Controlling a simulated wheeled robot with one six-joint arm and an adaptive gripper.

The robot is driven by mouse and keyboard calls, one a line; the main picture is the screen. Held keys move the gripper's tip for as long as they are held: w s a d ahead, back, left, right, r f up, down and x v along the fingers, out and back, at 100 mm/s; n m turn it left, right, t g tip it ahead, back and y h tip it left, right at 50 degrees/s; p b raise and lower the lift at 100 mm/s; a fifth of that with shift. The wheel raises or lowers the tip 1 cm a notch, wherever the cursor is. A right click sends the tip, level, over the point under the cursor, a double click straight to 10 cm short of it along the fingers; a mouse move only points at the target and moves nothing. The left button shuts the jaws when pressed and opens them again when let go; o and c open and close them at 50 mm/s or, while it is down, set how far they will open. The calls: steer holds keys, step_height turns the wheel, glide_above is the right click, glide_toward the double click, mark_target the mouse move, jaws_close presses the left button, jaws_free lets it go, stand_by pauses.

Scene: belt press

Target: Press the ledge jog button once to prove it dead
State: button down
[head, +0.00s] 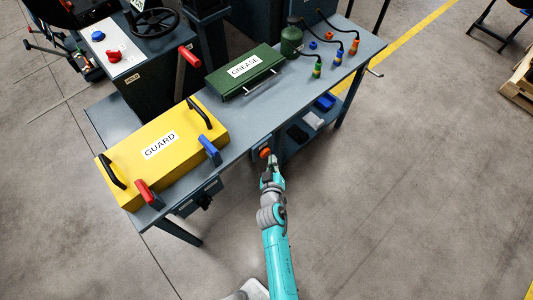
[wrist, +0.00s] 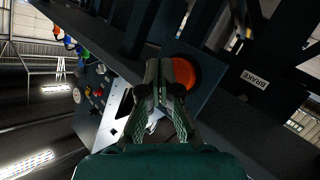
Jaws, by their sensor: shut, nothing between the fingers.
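The ledge jog button (head: 265,153) is a round orange button on a dark box at the front edge of the grey bench. In the wrist view the orange button (wrist: 183,72) sits just behind and to the right of the fingertips, which hide part of its left side. My gripper (head: 270,161) is shut and empty, its tips very close to the button. It also shows in the wrist view (wrist: 160,68). I cannot tell whether the tips touch the button.
A yellow box marked GUARD (head: 180,140) and a green box marked GREASE (head: 243,72) stand on the bench (head: 235,115). A plate marked BRAKE (wrist: 255,79) is right of the button.

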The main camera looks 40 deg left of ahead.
steer(key=shift+d, duration=0.1)
steer(key=shift+s+d, duration=0.2)
steer(key=shift+d, duration=2.2)
